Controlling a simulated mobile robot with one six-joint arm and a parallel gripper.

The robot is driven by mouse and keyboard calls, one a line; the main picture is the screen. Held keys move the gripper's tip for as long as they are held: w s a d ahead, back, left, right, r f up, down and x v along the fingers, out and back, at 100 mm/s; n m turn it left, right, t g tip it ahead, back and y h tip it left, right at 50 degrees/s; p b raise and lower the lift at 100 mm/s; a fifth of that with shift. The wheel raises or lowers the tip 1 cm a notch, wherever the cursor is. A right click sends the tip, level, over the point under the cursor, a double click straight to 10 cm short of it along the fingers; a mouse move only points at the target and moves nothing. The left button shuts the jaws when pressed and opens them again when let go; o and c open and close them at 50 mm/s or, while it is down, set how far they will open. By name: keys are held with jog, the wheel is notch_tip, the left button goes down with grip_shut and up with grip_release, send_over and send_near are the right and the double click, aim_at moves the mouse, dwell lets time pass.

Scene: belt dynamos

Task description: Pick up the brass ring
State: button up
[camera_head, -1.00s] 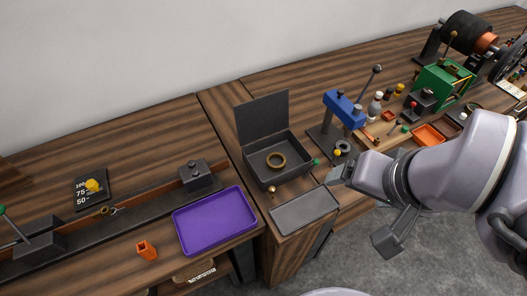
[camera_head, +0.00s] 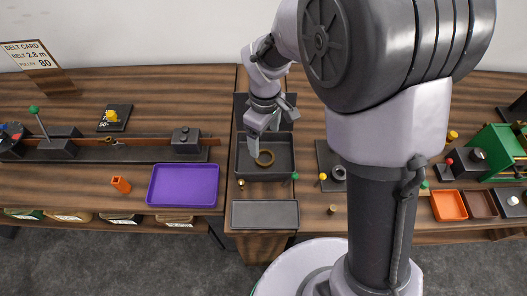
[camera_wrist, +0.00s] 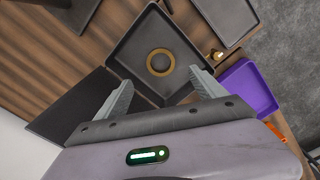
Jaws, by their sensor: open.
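The brass ring (camera_head: 265,158) lies flat in the dark open box (camera_head: 279,172) on the workbench. It also shows in the wrist view (camera_wrist: 160,62), on the box floor. My gripper (camera_head: 262,128) is above the back part of the box, just behind the ring in the head view. In the wrist view my gripper (camera_wrist: 163,85) has its two fingers spread wide, with nothing between them. The ring appears just beyond the fingertips, apart from them. The box's raised lid is partly hidden behind my arm in the head view.
A grey tray (camera_head: 265,214) lies in front of the box, with a small brass knob (camera_head: 241,184) at the box's left. A purple tray (camera_head: 183,186) lies to the left. A green-tipped lever (camera_head: 295,176) stands at the box's right front corner.

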aim_at(265, 160)
notch_tip(265, 160, down, 9)
jog(key=b, duration=0.3)
jog(key=shift+s, duration=0.15)
jog(key=shift+r, duration=0.15)
jog(key=shift+c, duration=0.4)
jog(key=c, duration=1.5)
